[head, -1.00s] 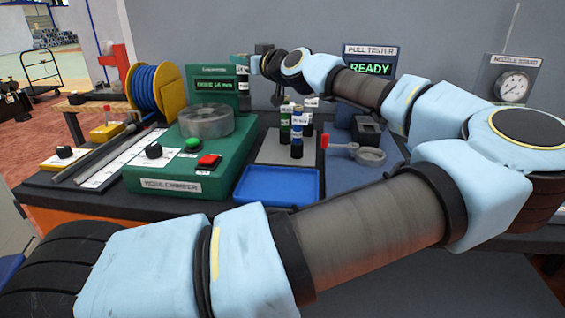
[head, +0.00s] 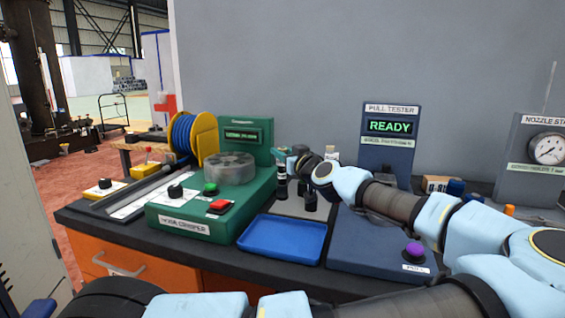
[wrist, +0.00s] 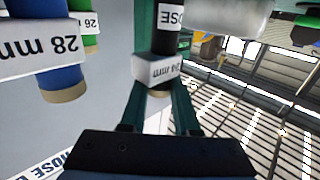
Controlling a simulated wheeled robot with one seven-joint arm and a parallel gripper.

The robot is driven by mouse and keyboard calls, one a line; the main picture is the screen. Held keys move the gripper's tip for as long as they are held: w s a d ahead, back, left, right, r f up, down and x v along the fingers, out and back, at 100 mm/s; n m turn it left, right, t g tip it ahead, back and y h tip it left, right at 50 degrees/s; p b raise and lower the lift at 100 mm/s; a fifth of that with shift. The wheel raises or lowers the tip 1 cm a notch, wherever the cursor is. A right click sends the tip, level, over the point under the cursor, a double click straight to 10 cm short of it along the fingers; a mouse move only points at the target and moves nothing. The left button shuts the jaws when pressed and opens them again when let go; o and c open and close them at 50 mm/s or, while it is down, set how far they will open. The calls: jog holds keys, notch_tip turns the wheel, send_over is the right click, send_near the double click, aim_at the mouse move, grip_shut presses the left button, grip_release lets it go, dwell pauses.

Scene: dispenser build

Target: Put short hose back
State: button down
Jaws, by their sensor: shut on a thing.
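My gripper (wrist: 160,112) is shut on a black hose piece (wrist: 163,42) with a white "HOSE" label and a white tag ending in "mm". In the head view my gripper (head: 284,156) is at the grey plate behind the blue tray, with dark upright pieces beneath and beside it. In the wrist view a blue piece tagged "28 mm" (wrist: 62,80) hangs to the left, apart from the held hose. A green piece (wrist: 90,40) is behind it. I cannot tell whether the held hose touches the grey plate (head: 285,207).
A green hose crimper (head: 200,210) stands left of the plate. An empty blue tray (head: 283,240) lies in front. The blue pull tester (head: 390,130) reads READY. A blue hose reel (head: 190,138) stands at the back left. A nozzle gauge (head: 545,150) is at the right.

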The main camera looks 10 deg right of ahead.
jog(key=shift+f, duration=1.3)
jog(key=shift+f, duration=0.2)
jog(key=c, duration=0.6)
grip_release()
jog(key=shift+c, duration=0.2)
jog(key=shift+r, duration=0.15)
jog(key=shift+s, duration=0.1)
jog(key=b+v, duration=0.3)
jog(key=v, duration=0.8)
jog(key=shift+s, duration=0.35)
